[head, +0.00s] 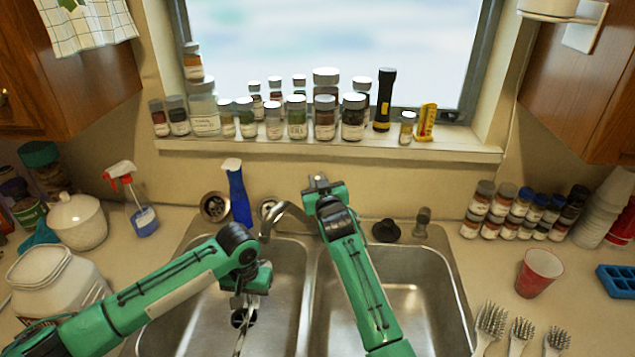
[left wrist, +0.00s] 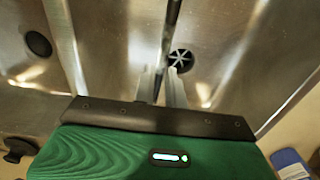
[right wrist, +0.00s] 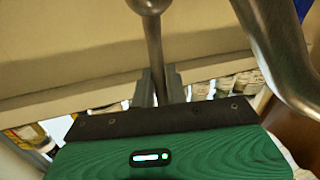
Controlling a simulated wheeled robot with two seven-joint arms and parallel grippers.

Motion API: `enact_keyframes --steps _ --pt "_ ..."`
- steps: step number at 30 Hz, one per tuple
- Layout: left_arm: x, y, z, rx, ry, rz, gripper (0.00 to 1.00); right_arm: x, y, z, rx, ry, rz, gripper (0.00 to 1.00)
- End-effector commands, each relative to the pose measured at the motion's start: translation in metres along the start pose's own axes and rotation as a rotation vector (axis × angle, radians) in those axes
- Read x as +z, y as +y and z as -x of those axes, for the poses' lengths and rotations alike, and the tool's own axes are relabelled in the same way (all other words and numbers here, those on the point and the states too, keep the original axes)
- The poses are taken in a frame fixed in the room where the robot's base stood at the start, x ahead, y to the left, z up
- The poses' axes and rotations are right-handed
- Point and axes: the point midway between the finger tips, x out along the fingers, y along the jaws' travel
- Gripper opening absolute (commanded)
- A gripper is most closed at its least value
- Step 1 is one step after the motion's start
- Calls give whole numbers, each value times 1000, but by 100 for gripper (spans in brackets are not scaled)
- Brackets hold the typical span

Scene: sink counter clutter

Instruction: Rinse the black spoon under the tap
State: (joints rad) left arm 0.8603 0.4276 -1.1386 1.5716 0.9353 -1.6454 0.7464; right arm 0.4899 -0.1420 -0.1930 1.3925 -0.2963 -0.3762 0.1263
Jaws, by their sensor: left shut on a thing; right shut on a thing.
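My left gripper (head: 243,300) is over the left sink basin, below and in front of the tap spout (head: 284,213). It is shut on the dark handle of the black spoon (left wrist: 170,35), which also shows as a thin streak in the head view (head: 239,342). The spoon's bowl is not clearly visible. My right gripper (head: 318,183) is behind the sink, beside the spout. It is shut on a thin metal tap lever (right wrist: 154,45) with a rounded end. The spout curves past at the right of the right wrist view. I see no clear stream of water.
Jars and a black flashlight (head: 384,100) line the window sill. A white tub (head: 55,283) is at left. The right basin (head: 408,285) looks empty.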

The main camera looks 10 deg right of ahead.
Motion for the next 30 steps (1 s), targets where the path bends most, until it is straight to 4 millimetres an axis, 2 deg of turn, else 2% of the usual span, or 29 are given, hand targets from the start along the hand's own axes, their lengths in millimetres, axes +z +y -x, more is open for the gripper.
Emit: enact_keyframes --steps 10,21,22,24,25,30 --pt "0 0 0 0 0 0 0 -7 3 -12 -20 -164 -23 0" --pt "0 0 0 0 0 0 0 -7 3 -13 -24 -182 -26 0" --pt "0 0 0 0 0 0 0 -7 3 -13 -24 -182 -26 18" --pt "0 0 0 0 0 0 0 -7 3 -13 -24 -182 -26 32" --pt "0 0 0 0 0 0 0 -7 3 -13 -24 -181 -26 36" --pt "0 0 0 0 0 0 0 -7 3 -13 -24 -181 -26 36"
